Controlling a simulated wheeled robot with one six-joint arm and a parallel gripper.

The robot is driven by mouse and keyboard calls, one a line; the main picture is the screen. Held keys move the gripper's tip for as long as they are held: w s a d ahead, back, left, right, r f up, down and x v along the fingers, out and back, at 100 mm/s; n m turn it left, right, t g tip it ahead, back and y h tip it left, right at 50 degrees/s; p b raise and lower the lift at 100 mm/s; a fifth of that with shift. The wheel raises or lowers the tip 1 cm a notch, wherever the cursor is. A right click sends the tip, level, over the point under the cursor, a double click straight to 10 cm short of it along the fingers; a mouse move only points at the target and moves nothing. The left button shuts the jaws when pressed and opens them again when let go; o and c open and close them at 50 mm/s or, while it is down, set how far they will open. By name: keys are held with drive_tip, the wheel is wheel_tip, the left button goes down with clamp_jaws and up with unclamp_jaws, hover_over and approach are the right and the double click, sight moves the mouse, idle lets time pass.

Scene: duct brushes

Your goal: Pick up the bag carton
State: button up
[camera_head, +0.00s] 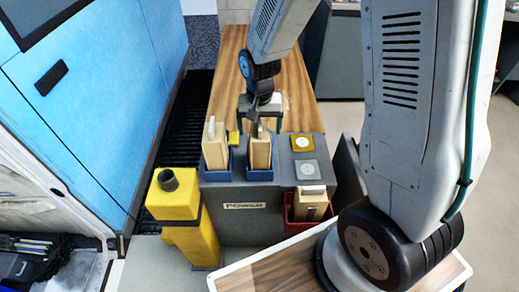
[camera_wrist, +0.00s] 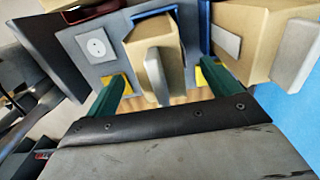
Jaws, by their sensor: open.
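Several tan cartons stand in holders on a grey unit, and I cannot tell by a label which is the bag carton. The middle carton (camera_head: 260,155), with a light grey tab on it, stands in a blue holder (camera_head: 260,174). My gripper (camera_head: 259,112) is open just above and behind it. In the wrist view this carton (camera_wrist: 158,65) and its grey tab show between my two green fingers, with a gap at each side. A second carton (camera_head: 215,153) stands in the left blue holder; it shows at right in the wrist view (camera_wrist: 250,30). A third carton (camera_head: 311,203) sits in a red holder.
The grey unit (camera_head: 240,225) has yellow and grey square pads at its right. A yellow post (camera_head: 190,235) stands at its left, before a blue cabinet (camera_head: 95,90). A wooden surface (camera_head: 300,95) lies behind. My arm's large links fill the right side.

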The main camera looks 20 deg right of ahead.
drive_tip(key=shift+f, duration=0.45)
drive_tip(key=c, duration=1.4)
wheel_tip(320, 180, up, 17)
drive_tip(key=shift+r, duration=0.1)
